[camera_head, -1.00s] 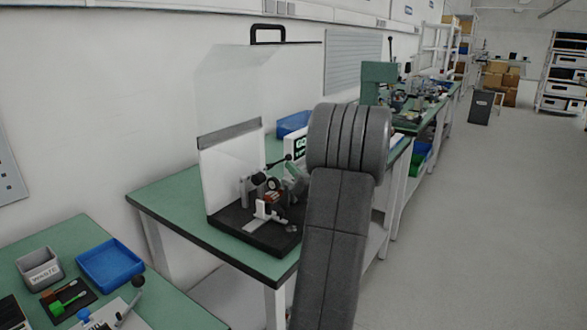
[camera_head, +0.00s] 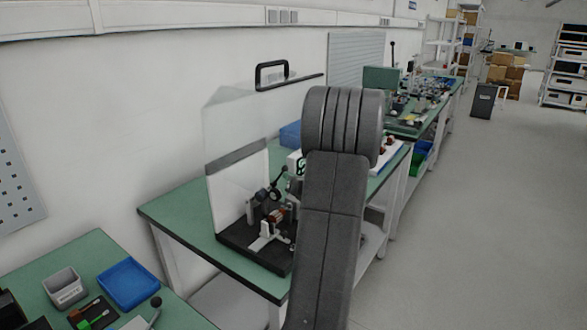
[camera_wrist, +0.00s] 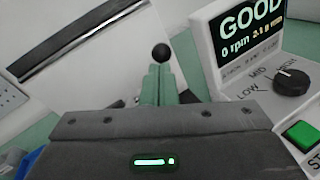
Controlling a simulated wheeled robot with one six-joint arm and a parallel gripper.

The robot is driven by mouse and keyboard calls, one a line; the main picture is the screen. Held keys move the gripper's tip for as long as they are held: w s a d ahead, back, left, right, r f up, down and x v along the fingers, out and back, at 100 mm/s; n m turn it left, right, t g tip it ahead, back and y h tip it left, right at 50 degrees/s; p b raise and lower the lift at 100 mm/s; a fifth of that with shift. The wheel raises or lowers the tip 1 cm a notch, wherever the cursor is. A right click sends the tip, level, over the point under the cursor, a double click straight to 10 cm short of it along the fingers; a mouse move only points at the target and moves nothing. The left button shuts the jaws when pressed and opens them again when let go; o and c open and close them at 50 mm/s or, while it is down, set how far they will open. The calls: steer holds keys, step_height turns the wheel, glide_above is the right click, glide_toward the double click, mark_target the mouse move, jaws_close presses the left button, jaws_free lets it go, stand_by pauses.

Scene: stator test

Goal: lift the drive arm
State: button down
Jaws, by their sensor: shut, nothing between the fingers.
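The drive arm is a dark rod with a black ball knob (camera_head: 283,169) on the test fixture in the head view; it slants up to the right. In the wrist view a black ball knob (camera_wrist: 161,52) shows just past my fingertips; I cannot tell whether they touch it. My gripper (camera_wrist: 160,72) has its two greenish fingers pressed together with nothing between them. In the head view my own grey arm hides the gripper and the right part of the fixture. The fixture's black base (camera_head: 252,254) sits on a green bench.
A clear guard (camera_head: 235,125) with a black handle (camera_head: 271,65) stands behind the fixture. A test unit (camera_wrist: 242,50) reads GOOD and 0 rpm, with a dial (camera_wrist: 291,82) and green button (camera_wrist: 302,135), close right. A blue tray (camera_head: 128,284) and grey bin (camera_head: 65,288) lie front left.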

steer(key=p, duration=0.1)
steer(key=r+g+p, duration=0.1)
steer(key=p, duration=0.1)
steer(key=a+r+h+p, duration=0.1)
steer(key=shift+w+a+r+n+p, duration=0.1)
steer(key=shift+w+r+n+p, duration=0.2)
steer(key=shift+w+p, duration=0.1)
steer(key=shift+w+a+r+n+g+h+p, duration=0.1)
steer(key=shift+w+a+r+g+h+p, duration=0.3)
steer(key=shift+a+p, duration=0.6)
steer(key=shift+w+a+r+n+g+h+p, duration=0.2)
steer(key=shift+w+a+p, duration=0.45)
steer(key=shift+p, duration=0.8)
steer(key=shift+w+a+r+g+h+p, duration=0.25)
steer(key=shift+w+a+g+p, duration=0.2)
steer(key=shift+a+p, duration=0.55)
steer(key=shift+w+d, duration=0.1)
steer(key=shift+d, duration=0.15)
